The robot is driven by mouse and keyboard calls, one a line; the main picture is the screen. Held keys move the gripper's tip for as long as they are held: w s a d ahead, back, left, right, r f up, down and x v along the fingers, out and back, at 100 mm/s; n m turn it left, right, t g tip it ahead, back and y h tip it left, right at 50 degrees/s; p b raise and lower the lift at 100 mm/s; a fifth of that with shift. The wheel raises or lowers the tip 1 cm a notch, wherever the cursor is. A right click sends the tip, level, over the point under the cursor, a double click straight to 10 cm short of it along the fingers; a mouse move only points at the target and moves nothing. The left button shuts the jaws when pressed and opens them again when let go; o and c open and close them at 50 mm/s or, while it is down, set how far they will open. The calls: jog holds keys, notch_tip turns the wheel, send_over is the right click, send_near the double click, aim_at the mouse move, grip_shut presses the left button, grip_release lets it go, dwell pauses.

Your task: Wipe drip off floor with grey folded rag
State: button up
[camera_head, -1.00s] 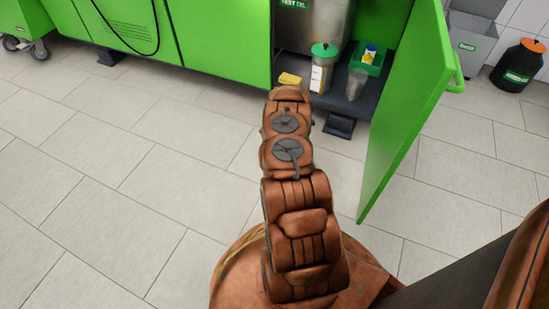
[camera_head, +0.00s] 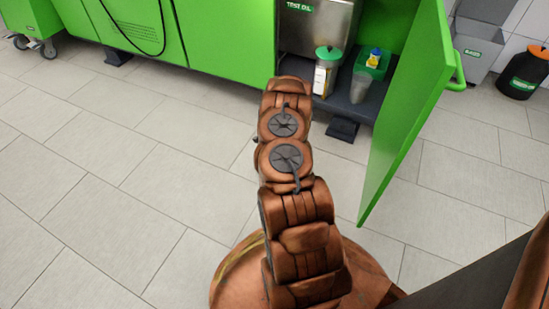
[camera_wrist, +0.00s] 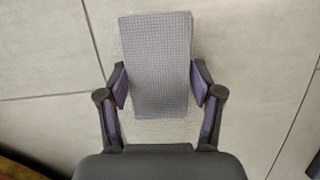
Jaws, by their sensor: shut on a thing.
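In the wrist view my gripper (camera_wrist: 157,88) is shut on the grey folded rag (camera_wrist: 158,55), with one finger pressed against each long side. The rag is a flat, waffle-textured rectangle pointing away from the palm, above or on the pale floor tiles; I cannot tell whether it touches them. A faint, slightly mottled patch (camera_wrist: 150,131) shows on the floor around the rag, but I cannot tell surely that it is the drip. In the head view my arm hides the gripper and the rag.
An open green cabinet door (camera_head: 410,110) stands right of my arm. The cabinet's dark shelf (camera_head: 345,107) holds a green-lidded container (camera_head: 326,70), a clear beaker (camera_head: 360,87) and a green bin (camera_head: 373,65). The tiled floor (camera_head: 110,180) at left is clear.

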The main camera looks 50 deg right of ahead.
jog(key=shift+s+d+r+p, duration=0.1)
jog(key=shift+r+p, duration=2.65)
jog(key=shift+r, duration=0.2)
